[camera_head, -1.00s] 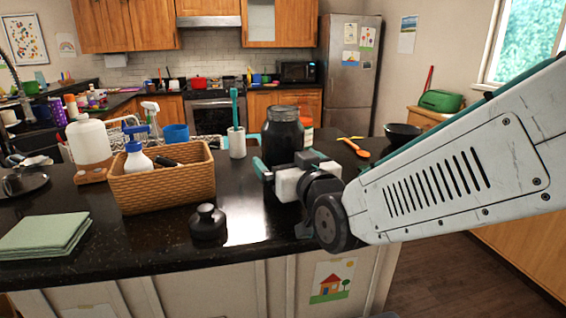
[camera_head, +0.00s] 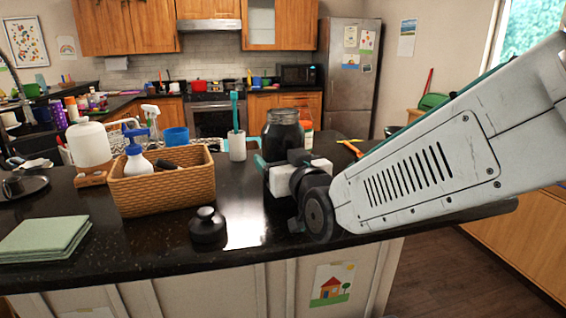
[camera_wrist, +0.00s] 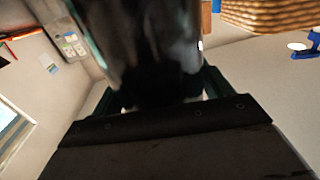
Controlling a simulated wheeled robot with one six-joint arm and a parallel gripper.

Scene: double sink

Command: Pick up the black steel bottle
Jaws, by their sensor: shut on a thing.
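The black steel bottle (camera_head: 283,136) is a tall, dark, glossy cylinder standing upright on the dark counter. My gripper (camera_head: 280,163) is shut on its lower part, with a teal finger showing at its left side. The bottle's base is hidden behind the gripper, so I cannot tell whether it touches the counter. In the wrist view, the bottle's dark shiny side (camera_wrist: 150,50) fills the space between the teal fingers.
A short black container with a knob top (camera_head: 207,226) stands near the front edge. A wicker basket (camera_head: 150,192) is to the left, and a white cup with a teal brush (camera_head: 237,147) is just left of the bottle.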

